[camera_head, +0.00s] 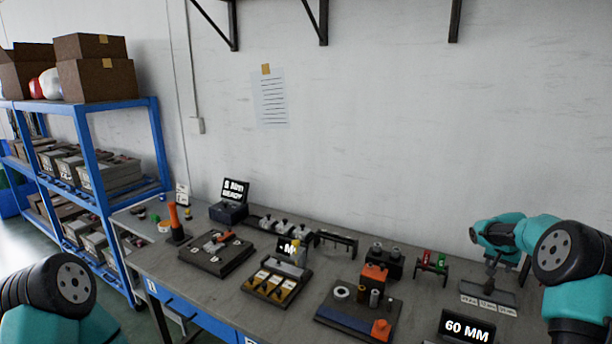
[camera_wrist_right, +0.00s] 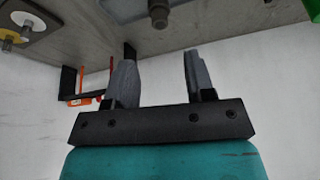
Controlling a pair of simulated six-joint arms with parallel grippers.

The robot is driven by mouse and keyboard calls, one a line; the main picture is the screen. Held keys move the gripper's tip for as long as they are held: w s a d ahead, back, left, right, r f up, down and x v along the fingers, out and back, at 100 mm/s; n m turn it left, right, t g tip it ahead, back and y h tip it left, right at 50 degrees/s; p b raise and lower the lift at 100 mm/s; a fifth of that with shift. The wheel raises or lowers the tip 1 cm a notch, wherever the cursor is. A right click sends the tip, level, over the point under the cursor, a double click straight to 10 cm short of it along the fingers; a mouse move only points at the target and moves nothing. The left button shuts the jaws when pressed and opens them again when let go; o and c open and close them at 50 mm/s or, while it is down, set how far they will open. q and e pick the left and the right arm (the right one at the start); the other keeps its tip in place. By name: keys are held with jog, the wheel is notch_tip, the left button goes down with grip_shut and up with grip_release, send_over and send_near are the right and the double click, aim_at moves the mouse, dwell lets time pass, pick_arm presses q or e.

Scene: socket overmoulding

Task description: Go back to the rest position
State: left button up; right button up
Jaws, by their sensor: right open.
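My right arm comes in from the right in the head view, and its gripper (camera_head: 492,264) points down above the right end of the workbench (camera_head: 300,240). In the right wrist view the gripper's two grey fingers (camera_wrist_right: 157,78) stand apart, with nothing between them. My left arm shows only as a teal and black link at the lower left of the head view; its gripper is out of the picture.
A 60 MM display (camera_head: 467,328) and a labelled plate (camera_head: 488,297) are near the right gripper. A rack with red and green items (camera_head: 432,262), an orange block fixture (camera_head: 373,279) and trays (camera_head: 216,252) fill the bench. Blue shelving (camera_head: 90,150) stands left.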

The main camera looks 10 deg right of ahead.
aim_at(492, 279)
jog(key=x, duration=0.8)
jog(key=shift+w+d+f, duration=0.15)
jog(key=shift+d+f, duration=0.05)
jog(key=shift+f, duration=0.05)
notch_tip(492, 279, up, 3)
jog(key=shift+r, duration=0.2)
jog(key=s+a+r, duration=0.1)
jog(key=s+a, duration=0.7)
jog(key=a, duration=0.1)
jog(key=shift+s+a, duration=0.3)
jog(key=shift+a, duration=0.1)
jog(key=shift+r, duration=0.1)
dwell(1.3)
